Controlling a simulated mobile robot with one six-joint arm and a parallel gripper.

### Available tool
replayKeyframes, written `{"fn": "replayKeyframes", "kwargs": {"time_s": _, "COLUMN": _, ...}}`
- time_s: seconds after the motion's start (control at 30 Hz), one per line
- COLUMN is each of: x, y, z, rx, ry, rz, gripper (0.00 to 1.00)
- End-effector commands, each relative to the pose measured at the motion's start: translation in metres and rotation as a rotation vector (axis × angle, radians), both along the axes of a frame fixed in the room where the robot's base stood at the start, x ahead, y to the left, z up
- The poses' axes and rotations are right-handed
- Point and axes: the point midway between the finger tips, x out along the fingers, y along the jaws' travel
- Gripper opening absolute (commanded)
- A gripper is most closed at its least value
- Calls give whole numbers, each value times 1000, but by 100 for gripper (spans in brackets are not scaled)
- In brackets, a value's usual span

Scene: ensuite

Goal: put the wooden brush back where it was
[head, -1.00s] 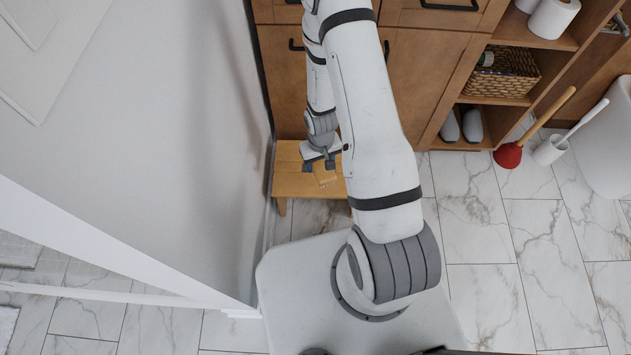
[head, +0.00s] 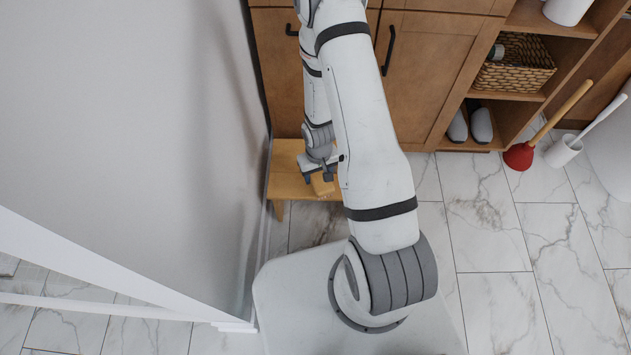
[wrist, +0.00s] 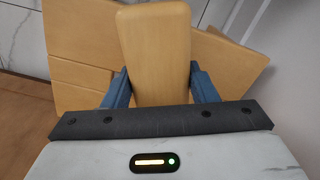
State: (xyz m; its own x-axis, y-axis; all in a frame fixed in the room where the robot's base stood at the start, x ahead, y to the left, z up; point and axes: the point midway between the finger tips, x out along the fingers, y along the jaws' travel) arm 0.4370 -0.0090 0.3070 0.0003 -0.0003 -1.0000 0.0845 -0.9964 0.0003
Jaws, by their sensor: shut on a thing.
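The wooden brush (wrist: 154,40) shows in the wrist view as a pale wooden block with rounded corners, between the two blue fingers. My gripper (wrist: 160,86) is shut on it. In the head view my gripper (head: 318,176) is low over the small wooden stool (head: 284,162), with the brush (head: 322,187) below it near the stool's front edge. The stool top (wrist: 82,45) also lies behind the brush in the wrist view. The brush's bristles are hidden, and I cannot tell whether the brush touches the stool.
A wooden cabinet (head: 412,85) stands behind the stool, and a white wall (head: 190,130) is close on the left. Open shelves on the right hold a wicker basket (head: 513,62) and slippers (head: 481,124). A red plunger (head: 519,156) and toilet brush (head: 564,150) stand right. Marble floor (head: 480,220) is clear.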

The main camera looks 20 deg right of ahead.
Motion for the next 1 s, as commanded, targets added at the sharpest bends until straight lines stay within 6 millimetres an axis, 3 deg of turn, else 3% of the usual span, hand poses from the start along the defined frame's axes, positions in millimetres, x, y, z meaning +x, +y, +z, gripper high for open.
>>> {"fn": "replayKeyframes", "kwargs": {"time_s": 0.03, "x": 0, "y": 0, "z": -13, "rx": 0, "ry": 0, "rz": 0, "gripper": 28}}
{"fn": "replayKeyframes", "kwargs": {"time_s": 0.17, "x": 0, "y": 0, "z": -26, "rx": 0, "ry": 0, "rz": 0, "gripper": 28}}
{"fn": "replayKeyframes", "kwargs": {"time_s": 0.6, "x": 0, "y": -1, "z": -30, "rx": 0, "ry": 0, "rz": -2, "gripper": 28}}
{"fn": "replayKeyframes", "kwargs": {"time_s": 0.63, "x": 0, "y": -1, "z": -29, "rx": 0, "ry": 0, "rz": -2, "gripper": 54}}
{"fn": "replayKeyframes", "kwargs": {"time_s": 0.87, "x": 0, "y": -1, "z": -28, "rx": 0, "ry": 0, "rz": -3, "gripper": 73}}
{"fn": "replayKeyframes", "kwargs": {"time_s": 1.0, "x": 0, "y": -1, "z": -28, "rx": 0, "ry": 0, "rz": -3, "gripper": 74}}
